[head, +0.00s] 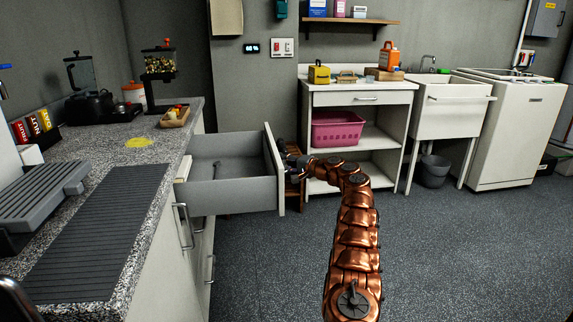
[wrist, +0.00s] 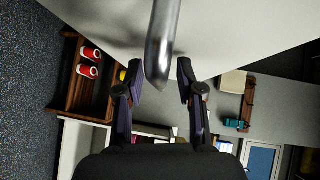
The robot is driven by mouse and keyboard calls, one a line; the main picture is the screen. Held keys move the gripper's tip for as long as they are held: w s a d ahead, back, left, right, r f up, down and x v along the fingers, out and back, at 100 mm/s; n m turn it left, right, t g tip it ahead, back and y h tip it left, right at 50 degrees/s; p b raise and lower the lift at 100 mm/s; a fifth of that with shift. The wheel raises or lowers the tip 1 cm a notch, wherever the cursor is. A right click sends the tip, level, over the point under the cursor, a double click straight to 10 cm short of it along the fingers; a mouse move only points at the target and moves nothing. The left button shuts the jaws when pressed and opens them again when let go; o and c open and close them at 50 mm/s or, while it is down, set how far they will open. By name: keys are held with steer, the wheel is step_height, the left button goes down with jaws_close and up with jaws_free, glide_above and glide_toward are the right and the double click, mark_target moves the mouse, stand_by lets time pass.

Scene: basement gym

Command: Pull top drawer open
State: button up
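The top drawer (head: 228,196) of the left counter stands far out in the head view, its grey inside visible and looking empty apart from a small dark item (head: 216,169) near its side. Its pale front panel (head: 272,150) is seen nearly edge-on. My gripper (head: 291,160) is at the outer face of that panel, partly hidden by it. In the wrist view, the metal bar handle (wrist: 162,45) runs between the two fingers of my gripper (wrist: 160,77). The fingers are apart, one on each side of the handle, with gaps showing; firm contact is not visible.
The granite counter (head: 150,175) runs along the left, with lower handles (head: 185,226) below the drawer. A white shelf unit (head: 358,98) with a pink basket (head: 338,129) stands behind my arm. A wooden rack (head: 293,190) is close beyond the drawer. Floor (head: 455,240) at right is clear.

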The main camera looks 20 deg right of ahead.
steer(key=shift+s, duration=0.15)
steer(key=v, duration=1.1)
steer(key=shift+s+d, duration=0.25)
steer(key=shift+s, duration=0.05)
stand_by(0.4)
